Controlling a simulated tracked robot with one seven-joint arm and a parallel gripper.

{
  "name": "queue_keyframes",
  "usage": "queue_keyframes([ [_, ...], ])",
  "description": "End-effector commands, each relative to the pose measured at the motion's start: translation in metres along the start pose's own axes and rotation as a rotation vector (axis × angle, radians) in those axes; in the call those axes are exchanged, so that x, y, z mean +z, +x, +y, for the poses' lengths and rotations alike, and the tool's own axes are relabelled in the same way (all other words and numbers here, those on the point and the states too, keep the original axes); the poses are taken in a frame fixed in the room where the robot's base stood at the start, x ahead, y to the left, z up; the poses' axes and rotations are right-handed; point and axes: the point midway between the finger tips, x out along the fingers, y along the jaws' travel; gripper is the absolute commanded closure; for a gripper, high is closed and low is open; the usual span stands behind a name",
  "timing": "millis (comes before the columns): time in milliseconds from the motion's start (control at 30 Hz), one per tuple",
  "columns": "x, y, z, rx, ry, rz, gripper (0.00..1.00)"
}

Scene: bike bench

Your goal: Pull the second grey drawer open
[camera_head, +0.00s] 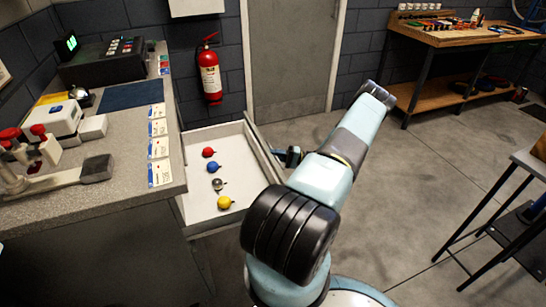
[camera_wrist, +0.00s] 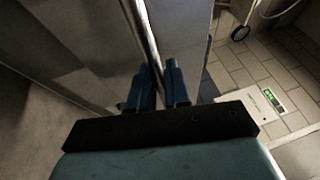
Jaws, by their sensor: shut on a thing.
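A grey drawer (camera_head: 238,137) stands well open from the counter on the left in the head view. Its pale tray holds a red bell-like piece (camera_head: 208,152), a blue one (camera_head: 213,167), a grey one (camera_head: 217,184) and a yellow one (camera_head: 225,202). I cannot tell its place in the row of drawers. My gripper (camera_head: 290,156) is at the outer side of the drawer front.
The grey counter (camera_head: 125,150) carries price cards, a card machine and a till. A red fire extinguisher (camera_head: 210,75) hangs behind the drawer. A wooden workbench (camera_head: 450,38) stands back right, a dark-legged table (camera_head: 505,190) at right. The floor between is clear.

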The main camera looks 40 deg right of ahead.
Motion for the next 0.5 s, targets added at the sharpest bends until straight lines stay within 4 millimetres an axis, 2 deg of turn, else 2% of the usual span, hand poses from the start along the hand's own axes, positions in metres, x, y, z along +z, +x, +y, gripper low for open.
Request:
queue_keyframes([
  [167,-0.0026,-0.0011,0.0027,0.008,-0.001,0.010,1.00],
  [200,-0.0028,-0.0010,0.0026,0.008,-0.002,0.010,0.81],
  [233,-0.0029,-0.0009,0.0026,0.008,-0.002,0.010,0.78],
  [500,-0.0025,0.0002,0.0007,0.004,-0.003,0.007,0.77],
])
